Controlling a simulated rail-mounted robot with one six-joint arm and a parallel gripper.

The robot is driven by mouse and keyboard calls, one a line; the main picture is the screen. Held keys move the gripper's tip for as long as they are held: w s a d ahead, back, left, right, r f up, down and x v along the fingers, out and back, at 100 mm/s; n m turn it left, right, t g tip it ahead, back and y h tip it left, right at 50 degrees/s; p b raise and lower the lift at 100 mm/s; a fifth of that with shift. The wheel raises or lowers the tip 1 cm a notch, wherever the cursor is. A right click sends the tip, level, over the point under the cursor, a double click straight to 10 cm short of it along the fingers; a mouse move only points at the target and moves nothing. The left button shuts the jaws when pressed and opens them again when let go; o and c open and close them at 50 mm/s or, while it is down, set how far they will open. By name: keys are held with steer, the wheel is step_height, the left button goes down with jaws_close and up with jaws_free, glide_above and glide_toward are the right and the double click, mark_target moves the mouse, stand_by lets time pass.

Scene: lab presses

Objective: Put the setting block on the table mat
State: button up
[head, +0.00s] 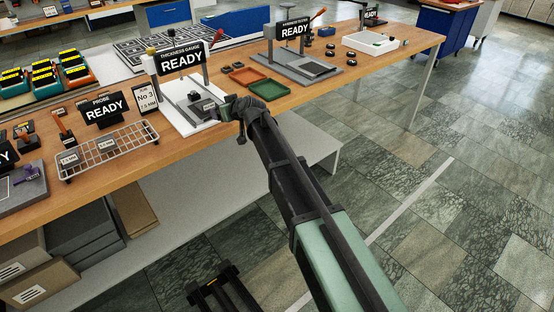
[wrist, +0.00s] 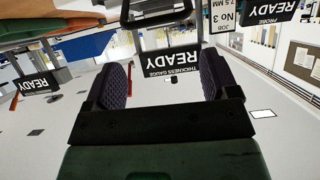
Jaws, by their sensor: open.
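My gripper (head: 226,108) is at the front right of the thickness gauge (head: 180,108), over or beside its white base. In the wrist view the two dark pads of my gripper (wrist: 164,80) stand wide apart with nothing held between them. A small grey block with a pale label (head: 209,106) shows just left of my gripper at the gauge; I cannot tell whether it touches the pads. Small labelled blocks also sit in the wire basket (head: 120,153), one at its left end (head: 69,158) and one near its middle (head: 107,143). I cannot pick out the table mat for certain.
A card reading No 3, 7.5 MM (head: 146,98) stands left of the gauge. An orange tray (head: 245,76) and a green tray (head: 266,88) lie to its right. The gauge's READY sign (head: 182,59) rises on posts behind my gripper. Another signed station (head: 294,31) stands farther right.

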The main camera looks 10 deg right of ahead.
steer(key=s+d+f+m+g+h, duration=0.2)
steer(key=s+d, duration=0.5)
steer(key=s, duration=0.5)
steer(key=s+d+f+m+g+h, duration=0.2)
steer(key=s+d+f+g, duration=0.2)
steer(key=s, duration=0.9)
steer(key=s+d+f+m+g+h, duration=0.2)
steer(key=s+d+f+g, duration=0.2)
steer(key=s+d, duration=0.6)
steer(key=s+g, duration=0.1)
steer(key=s, duration=0.2)
steer(key=shift+s+h, duration=0.2)
steer(key=shift+h, duration=0.1)
